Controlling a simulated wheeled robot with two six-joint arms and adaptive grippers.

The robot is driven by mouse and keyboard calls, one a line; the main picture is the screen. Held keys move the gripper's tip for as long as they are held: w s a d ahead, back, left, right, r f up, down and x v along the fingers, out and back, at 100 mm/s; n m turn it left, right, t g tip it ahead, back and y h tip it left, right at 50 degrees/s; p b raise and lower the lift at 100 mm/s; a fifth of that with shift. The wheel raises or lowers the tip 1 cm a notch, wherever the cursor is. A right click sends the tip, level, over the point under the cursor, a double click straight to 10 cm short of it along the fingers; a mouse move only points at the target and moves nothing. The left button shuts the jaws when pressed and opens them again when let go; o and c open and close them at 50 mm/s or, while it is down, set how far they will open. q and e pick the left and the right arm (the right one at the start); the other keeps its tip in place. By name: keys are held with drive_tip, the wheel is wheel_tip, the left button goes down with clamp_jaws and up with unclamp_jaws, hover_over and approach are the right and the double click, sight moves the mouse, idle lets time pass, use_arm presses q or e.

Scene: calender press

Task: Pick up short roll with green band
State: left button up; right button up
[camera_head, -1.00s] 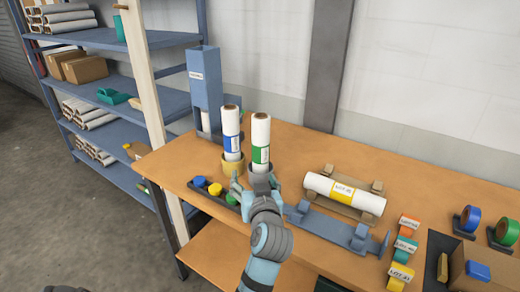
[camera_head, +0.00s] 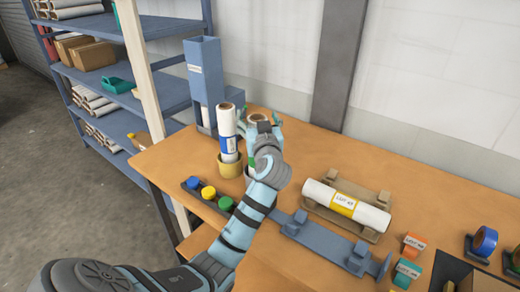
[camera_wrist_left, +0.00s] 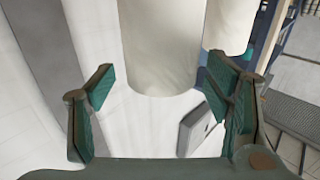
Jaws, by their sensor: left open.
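The short roll with the green band (camera_head: 257,117) stands upright on the bench. In the left wrist view, a white roll (camera_wrist_left: 163,45) stands between the spread green-padded fingers (camera_wrist_left: 165,100). I cannot tell whether they touch it. My right gripper is not in view.
A yellow-banded roll (camera_head: 348,205) lies on a tan cradle (camera_head: 373,235). A blue stand (camera_head: 318,238) is in front of it. A tray of coloured caps (camera_head: 208,193) lies at the left edge. A tall blue box (camera_head: 203,75) stands behind.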

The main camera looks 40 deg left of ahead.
use_arm(q)
drive_tip(key=shift+w+f, duration=0.35)
drive_tip(key=shift+w, duration=0.3)
drive_tip(key=shift+s+a+r, duration=0.25)
drive_tip(key=shift+s, duration=0.35)
drive_tip(key=c, duration=1.1)
drive_tip(key=shift+w, duration=0.1)
clamp_jaws()
